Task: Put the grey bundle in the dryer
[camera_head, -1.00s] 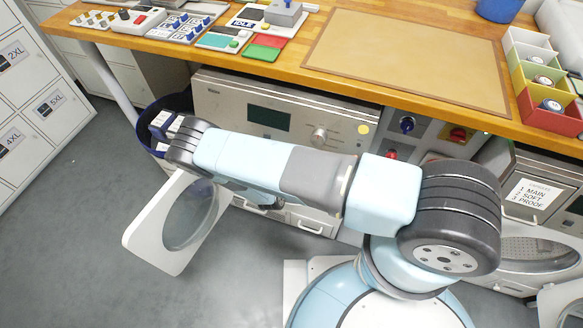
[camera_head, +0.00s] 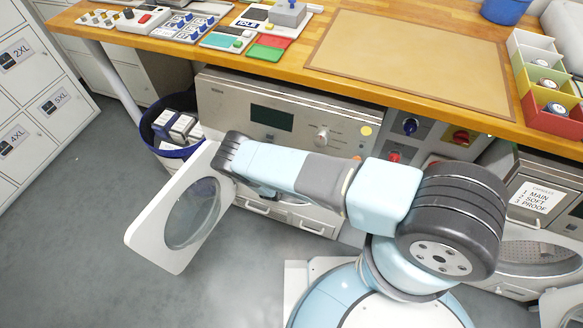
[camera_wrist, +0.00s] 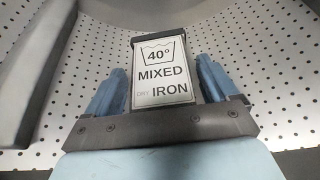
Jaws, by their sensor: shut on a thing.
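My gripper (camera_wrist: 161,72) is shut on a dark grey bundle (camera_wrist: 164,88) in the wrist view. The bundle's pale label reads "40° MIXED" and "IRON", with a fainter "DRY". A blue finger stands on each side of it. Perforated metal drum walls (camera_wrist: 275,70) surround the gripper, so it is inside a drum. In the head view, my arm reaches to the machine under the counter (camera_head: 265,117), whose round-windowed door (camera_head: 192,212) hangs open at the left. My gripper and the bundle are hidden there behind my arm.
A grey raised rib (camera_wrist: 30,85) runs along the drum at the left of the wrist view. A blue bin (camera_head: 150,128) with white-labelled things stands left of the machine. A second machine with a "MAIN, SOFT, PROOF" sign (camera_head: 535,195) is at the right. The left floor is clear.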

